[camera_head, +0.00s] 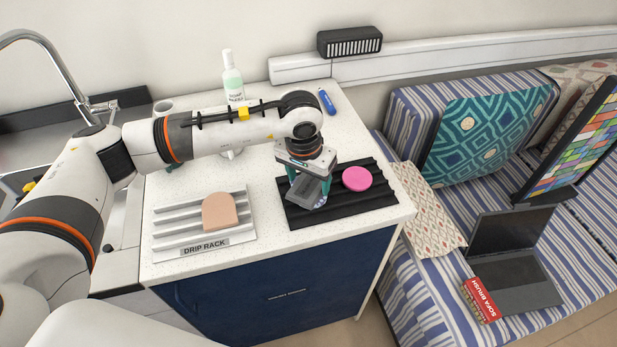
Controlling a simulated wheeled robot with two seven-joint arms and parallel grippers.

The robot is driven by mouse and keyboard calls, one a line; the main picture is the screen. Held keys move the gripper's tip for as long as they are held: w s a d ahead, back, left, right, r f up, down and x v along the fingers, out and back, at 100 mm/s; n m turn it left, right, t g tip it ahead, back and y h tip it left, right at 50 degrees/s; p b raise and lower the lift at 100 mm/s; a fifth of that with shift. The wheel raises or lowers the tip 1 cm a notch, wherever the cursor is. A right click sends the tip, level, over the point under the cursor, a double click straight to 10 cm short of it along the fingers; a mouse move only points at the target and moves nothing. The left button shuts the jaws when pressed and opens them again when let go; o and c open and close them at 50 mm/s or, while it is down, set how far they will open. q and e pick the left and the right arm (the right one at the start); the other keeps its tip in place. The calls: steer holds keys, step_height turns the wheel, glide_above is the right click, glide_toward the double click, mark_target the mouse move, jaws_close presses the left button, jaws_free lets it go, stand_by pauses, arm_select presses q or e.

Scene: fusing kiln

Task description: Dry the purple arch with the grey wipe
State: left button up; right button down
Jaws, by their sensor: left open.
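My left gripper (309,187) reaches down over the left half of a black ribbed rack (374,199), its teal fingers apart. A grey piece (306,188) shows at the fingers; I cannot tell whether it is the wipe or part of the gripper. A small pale purple patch (320,202) shows at its lower right edge, perhaps the purple arch, mostly hidden. I cannot tell whether the fingers touch it. My right gripper is not in view.
A pink disc (356,179) lies on the black rack, right of my gripper. A peach arch (219,211) lies on the white drip rack (177,226). A bottle (233,82) and a blue marker (327,101) are at the back. The counter's right front edge is close to the black rack.

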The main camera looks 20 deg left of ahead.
mark_target(308, 185)
arm_select(q)
steer(key=c, duration=0.9)
steer(key=shift+o, duration=0.2)
steer(key=shift+r+p, duration=0.9)
steer(key=shift+r, duration=1.65)
